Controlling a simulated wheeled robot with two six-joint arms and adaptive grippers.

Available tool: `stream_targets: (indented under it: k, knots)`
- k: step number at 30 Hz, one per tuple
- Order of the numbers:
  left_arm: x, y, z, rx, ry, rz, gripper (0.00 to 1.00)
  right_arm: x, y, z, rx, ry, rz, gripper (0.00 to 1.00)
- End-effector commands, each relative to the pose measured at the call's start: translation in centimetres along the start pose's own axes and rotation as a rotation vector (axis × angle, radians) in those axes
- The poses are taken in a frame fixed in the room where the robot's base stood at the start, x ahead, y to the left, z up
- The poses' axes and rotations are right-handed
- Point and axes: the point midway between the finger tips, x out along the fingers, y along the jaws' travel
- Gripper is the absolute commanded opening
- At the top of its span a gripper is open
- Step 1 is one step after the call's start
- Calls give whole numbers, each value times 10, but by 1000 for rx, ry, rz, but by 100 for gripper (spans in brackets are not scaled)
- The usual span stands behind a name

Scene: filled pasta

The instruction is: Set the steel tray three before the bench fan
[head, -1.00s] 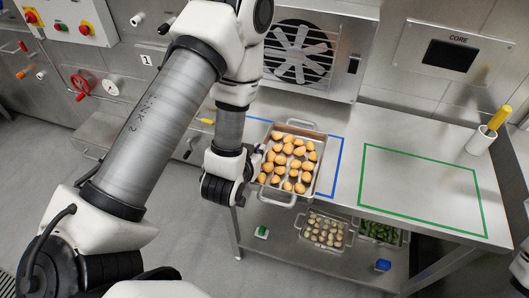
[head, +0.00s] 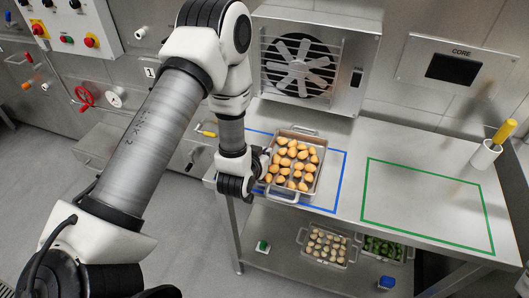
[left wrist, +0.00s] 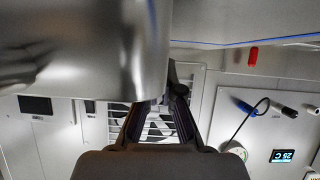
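A steel tray (head: 319,165) of orange-brown pasta pieces is over the blue-outlined area (head: 339,186) of the bench, in front of the fan (head: 300,67). Its looped handles point toward and away from the fan. My left gripper (head: 262,163) is at the tray's left side, its fingers closed on the wall there. In the left wrist view the tray's metal side (left wrist: 90,50) fills the upper left, meeting the fingers (left wrist: 160,105). I cannot tell whether the tray touches the bench. No number is readable on it. My right gripper is not in view.
The green-outlined area (head: 430,247) to the right is empty. A white cup (head: 484,154) with a yellow-handled tool stands at the back right. On the lower shelf are a tray of pale pieces (head: 327,245) and a tray of green pieces (head: 384,248).

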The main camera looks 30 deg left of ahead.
Motion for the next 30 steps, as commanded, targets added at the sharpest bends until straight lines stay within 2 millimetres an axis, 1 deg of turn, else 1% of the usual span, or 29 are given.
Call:
stream_targets:
  k: [1, 2, 3, 4, 12, 15, 16, 20, 25, 26, 27, 30]
  knots:
    - [2, 0, 2, -1, 2, 0, 0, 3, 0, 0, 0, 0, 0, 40]
    - [2, 0, 3, 0, 0, 0, 7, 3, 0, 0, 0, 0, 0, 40]
    - [1, 0, 2, 0, 0, 0, 21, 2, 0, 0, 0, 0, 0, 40]
    - [1, 0, 2, 0, 0, 0, 31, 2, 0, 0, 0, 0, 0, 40]
    - [1, 0, 2, 0, 0, 0, 31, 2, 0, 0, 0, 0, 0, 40]
    - [-2, 0, -2, 0, 0, 0, 31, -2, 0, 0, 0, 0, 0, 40]
    - [-4, 0, 0, 0, -2, 0, 31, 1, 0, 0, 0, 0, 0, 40]
    - [-26, 0, 2, -1, -3, 0, 31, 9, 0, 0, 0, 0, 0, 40]
    - [-69, 0, 3, 0, -2, 1, 31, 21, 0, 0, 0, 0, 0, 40]
    - [-77, 0, 1, 1, -4, 1, 31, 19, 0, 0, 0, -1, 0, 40]
    - [-85, 0, -9, 3, -5, -1, 31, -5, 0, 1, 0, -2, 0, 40]
    - [-96, 0, -10, 3, -7, -2, 31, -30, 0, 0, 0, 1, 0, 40]
